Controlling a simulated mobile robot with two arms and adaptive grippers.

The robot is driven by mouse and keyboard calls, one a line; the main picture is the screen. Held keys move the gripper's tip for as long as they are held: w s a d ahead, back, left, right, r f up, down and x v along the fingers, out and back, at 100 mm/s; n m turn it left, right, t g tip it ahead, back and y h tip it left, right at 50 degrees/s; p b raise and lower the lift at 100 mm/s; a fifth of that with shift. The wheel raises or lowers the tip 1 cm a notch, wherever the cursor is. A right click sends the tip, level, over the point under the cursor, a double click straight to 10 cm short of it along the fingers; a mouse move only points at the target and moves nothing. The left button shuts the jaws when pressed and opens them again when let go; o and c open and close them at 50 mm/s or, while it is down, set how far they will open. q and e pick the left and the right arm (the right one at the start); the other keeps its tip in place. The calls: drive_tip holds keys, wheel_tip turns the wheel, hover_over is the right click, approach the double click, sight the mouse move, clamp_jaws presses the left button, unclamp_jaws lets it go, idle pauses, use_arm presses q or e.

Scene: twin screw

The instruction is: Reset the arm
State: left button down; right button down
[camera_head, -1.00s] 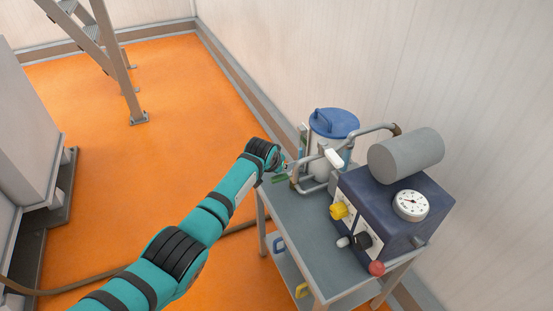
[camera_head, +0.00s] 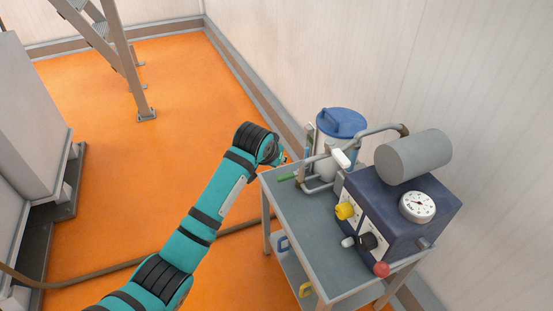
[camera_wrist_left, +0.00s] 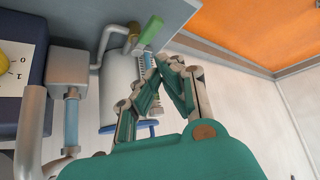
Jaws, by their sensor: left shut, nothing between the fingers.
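My left arm (camera_head: 207,215), teal with black bands, comes in from the lower left of the head view. Its wrist is at the left edge of the cart's top, and the gripper there is mostly hidden behind it. In the left wrist view my left gripper (camera_wrist_left: 166,66) has its two fingers closed together at the tips, with nothing between them. A green-handled valve (camera_wrist_left: 150,32) and grey pipes appear just beyond the fingertips. Contact cannot be told. My right gripper is in neither view.
A grey cart (camera_head: 320,238) carries a dark blue pump box (camera_head: 415,215) with a gauge, a grey cylinder (camera_head: 413,156), a blue-lidded vessel (camera_head: 341,122) and bent pipes. A pale wall stands behind it. Open orange floor (camera_head: 110,160) lies to the left, with a hose across it.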

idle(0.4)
